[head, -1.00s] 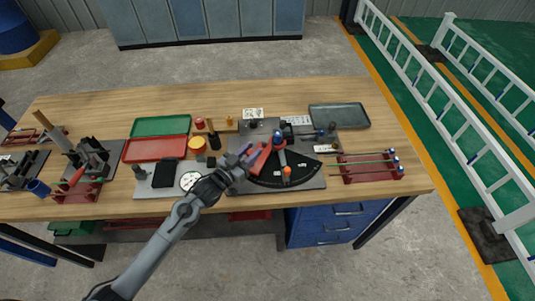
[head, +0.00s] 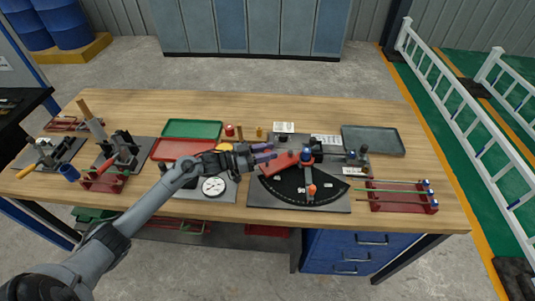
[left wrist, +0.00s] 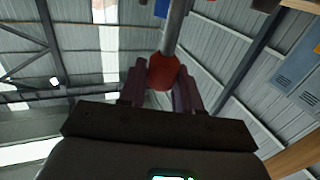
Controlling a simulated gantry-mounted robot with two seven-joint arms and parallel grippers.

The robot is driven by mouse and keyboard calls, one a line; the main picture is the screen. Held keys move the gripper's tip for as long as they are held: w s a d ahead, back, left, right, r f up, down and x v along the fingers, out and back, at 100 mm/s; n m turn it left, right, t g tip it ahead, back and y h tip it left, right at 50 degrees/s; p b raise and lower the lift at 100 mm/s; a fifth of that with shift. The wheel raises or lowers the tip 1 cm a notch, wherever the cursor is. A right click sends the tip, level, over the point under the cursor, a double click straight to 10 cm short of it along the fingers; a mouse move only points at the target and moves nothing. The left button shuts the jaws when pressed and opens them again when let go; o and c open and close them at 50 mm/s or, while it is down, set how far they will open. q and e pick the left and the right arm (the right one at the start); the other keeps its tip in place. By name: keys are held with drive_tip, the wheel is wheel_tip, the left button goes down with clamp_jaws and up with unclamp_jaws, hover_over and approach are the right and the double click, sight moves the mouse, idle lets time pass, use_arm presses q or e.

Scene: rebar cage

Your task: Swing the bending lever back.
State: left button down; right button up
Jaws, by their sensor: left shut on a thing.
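The bender stands on a grey plate (head: 335,203) with a black dial fan (head: 285,187) on the table. Its red bending lever (head: 287,161) points left from the pivot under a blue cap (head: 307,152). An orange knob (head: 311,190) stands at the fan's front. My left gripper (head: 265,152) is at the lever's left end, its purple fingers shut on the lever's handle. In the left wrist view a red grip (left wrist: 163,71) on a grey rod (left wrist: 174,28) sits between the fingers. My right gripper is not in view.
A red rack (head: 403,199) with rods stands right of the bender. A grey tray (head: 373,140) lies behind right. Red (head: 183,149) and green (head: 192,128) trays lie behind left. A round gauge (head: 213,187) sits below my left forearm.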

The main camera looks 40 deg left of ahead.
use_arm(q)
drive_tip(key=c, duration=0.9)
unclamp_jaws()
drive_tip(key=shift+r, duration=0.65)
wheel_tip(320, 180, up, 3)
drive_tip(key=shift+f+p, duration=0.1)
drive_tip(key=shift+p, duration=0.3)
drive_tip(key=d+r+p, duration=0.1)
drive_tip(key=d+r, duration=0.6)
drive_tip(key=d, duration=0.4)
drive_tip(key=shift+w+d, duration=0.25)
drive_tip(key=shift+d, duration=0.15)
